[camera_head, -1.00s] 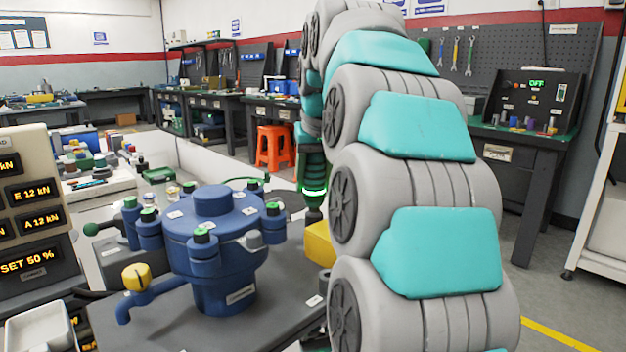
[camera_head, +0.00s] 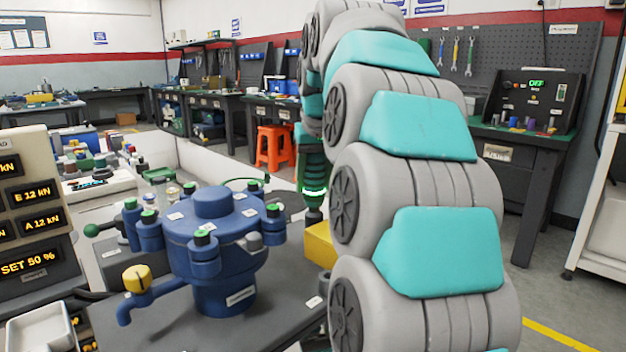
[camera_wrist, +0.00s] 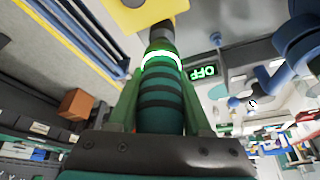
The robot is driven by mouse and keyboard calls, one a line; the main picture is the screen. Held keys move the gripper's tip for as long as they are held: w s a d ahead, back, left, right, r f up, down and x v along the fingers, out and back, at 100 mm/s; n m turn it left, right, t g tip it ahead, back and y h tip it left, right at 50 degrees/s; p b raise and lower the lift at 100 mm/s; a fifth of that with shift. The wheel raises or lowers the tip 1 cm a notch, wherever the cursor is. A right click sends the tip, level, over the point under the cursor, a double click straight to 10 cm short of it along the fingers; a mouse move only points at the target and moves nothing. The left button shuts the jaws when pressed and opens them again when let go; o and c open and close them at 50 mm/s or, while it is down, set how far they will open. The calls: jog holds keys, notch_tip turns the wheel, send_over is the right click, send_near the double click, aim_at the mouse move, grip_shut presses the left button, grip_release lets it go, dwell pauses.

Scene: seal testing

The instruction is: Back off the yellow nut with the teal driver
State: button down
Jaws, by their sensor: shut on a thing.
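My gripper (camera_wrist: 161,95) is shut on the driver (camera_wrist: 161,105), a dark green-teal body with black bands and a glowing ring. In the head view the driver (camera_head: 314,178) hangs upright, nose down, left of my arm. Its dark nose is at or just above a yellow block (camera_head: 319,245), partly hidden by my arm; I cannot tell whether they touch. The yellow block also shows in the wrist view (camera_wrist: 128,16) beyond the nose. A blue vessel (camera_head: 215,240) with several green-topped bolts stands to the left. A yellow cap (camera_head: 136,278) sits on its side pipe. I cannot make out which part is the yellow nut.
A force readout panel (camera_head: 30,205) stands at the far left, with a white tray (camera_head: 40,328) below it. The dark bench top (camera_head: 270,318) is bare in front of the vessel. Orange stools (camera_head: 274,147) and workbenches stand behind. A small display in the wrist view (camera_wrist: 202,73) reads OFF.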

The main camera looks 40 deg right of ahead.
jog(key=shift+r+p, duration=1.65)
jog(key=shift+r, duration=0.85)
